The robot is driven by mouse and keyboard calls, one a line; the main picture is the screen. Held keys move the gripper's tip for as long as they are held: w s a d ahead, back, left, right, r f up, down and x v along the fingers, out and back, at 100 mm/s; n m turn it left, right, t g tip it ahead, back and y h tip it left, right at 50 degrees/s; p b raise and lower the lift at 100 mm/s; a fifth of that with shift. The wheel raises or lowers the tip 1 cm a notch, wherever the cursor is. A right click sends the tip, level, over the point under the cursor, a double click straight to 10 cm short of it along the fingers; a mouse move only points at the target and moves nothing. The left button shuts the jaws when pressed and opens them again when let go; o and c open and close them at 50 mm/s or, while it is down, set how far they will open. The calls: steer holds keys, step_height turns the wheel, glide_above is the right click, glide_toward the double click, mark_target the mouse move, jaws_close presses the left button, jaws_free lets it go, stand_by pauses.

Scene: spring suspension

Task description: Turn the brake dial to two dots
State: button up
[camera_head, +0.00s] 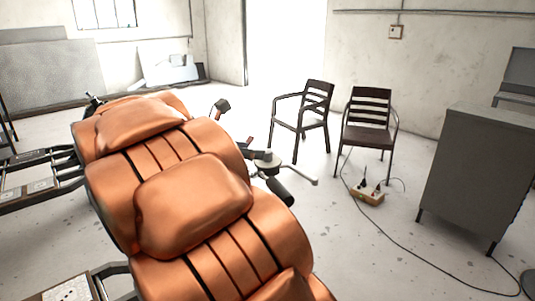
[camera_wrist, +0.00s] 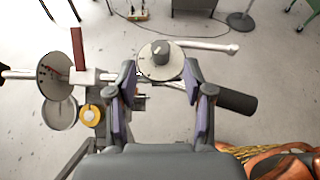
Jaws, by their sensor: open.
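In the wrist view, a pale round dial (camera_wrist: 176,68) with a raised grey knob (camera_wrist: 160,53) lies just beyond and between my fingertips. Small dark marks show near its rim, but I cannot read the dots or the setting. My gripper (camera_wrist: 160,80) is open, with one finger on each side and nothing held. I cannot tell whether a finger touches the dial. A second grey disc (camera_wrist: 55,77) with red marks stands to the left.
A pale lever (camera_wrist: 208,45) and a black handle (camera_wrist: 237,101) stick out right of the dial. A yellow knob (camera_wrist: 91,115) and a brown block (camera_wrist: 78,48) are left. Large orange padding (camera_head: 195,205) fills the near left. Chairs (camera_head: 368,125) and a cabinet (camera_head: 475,175) stand beyond.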

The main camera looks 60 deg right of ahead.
mark_target(267, 151)
steer(key=shift+p+x, duration=0.35)
steer(key=shift+x, duration=3.35)
jaws_close()
